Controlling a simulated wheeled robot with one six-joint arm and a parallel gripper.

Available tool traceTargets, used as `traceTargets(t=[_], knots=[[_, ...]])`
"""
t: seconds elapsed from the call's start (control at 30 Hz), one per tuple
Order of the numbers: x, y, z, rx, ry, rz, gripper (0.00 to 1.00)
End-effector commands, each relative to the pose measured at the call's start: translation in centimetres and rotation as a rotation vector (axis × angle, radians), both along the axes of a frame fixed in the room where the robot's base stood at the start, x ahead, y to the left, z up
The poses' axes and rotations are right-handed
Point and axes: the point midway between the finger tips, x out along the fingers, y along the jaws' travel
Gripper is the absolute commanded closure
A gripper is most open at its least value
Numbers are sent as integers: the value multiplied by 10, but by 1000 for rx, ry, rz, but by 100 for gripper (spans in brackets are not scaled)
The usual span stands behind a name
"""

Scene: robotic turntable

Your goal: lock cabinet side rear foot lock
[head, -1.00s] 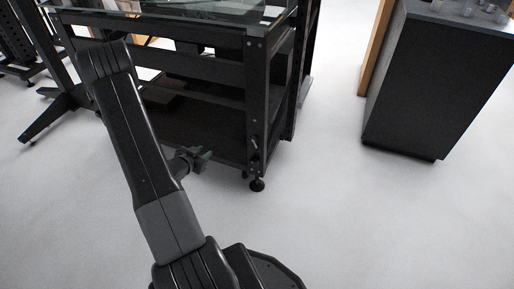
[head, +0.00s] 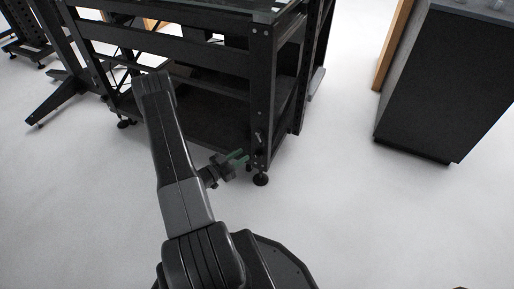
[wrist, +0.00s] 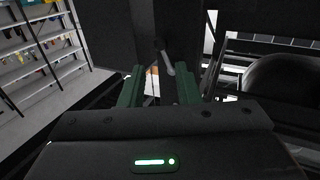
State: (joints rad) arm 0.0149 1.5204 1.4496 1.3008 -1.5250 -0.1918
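The black metal cabinet frame (head: 262,90) stands ahead. Its near corner post ends in a round black foot (head: 261,179) on the floor. A small lever (head: 258,137) sits low on this post; in the wrist view it shows as a grey lever (wrist: 168,62) with a dark pivot, hanging at a slant on the dark post. My gripper (head: 240,158) has green fingers and is just left of the post, near lever height. In the wrist view my gripper (wrist: 159,88) is open, fingers apart with nothing between them. The lever appears beyond and between the fingertips; contact cannot be told.
A dark cabinet (head: 440,85) with a wooden side panel stands at the right. Black stand legs (head: 60,95) reach across the floor at the left. White floor is clear in front of the post and between it and the right cabinet. The wrist view shows shelves (wrist: 40,50) at the left.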

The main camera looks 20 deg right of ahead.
Motion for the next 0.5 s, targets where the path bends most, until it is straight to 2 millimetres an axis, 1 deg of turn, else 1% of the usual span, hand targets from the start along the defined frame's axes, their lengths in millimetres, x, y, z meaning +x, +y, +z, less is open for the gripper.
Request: traceTargets(t=[0.03, 0.2, 0.3, 0.4, 0.5], knots=[[2, -12, -2, -1, -1, -4, 70], [11, -45, -2, 0, -2, -4, 70], [15, -61, -2, -1, -1, -3, 70], [19, -73, -2, 0, -1, -1, 70], [21, -80, -1, 0, 0, 0, 70]])
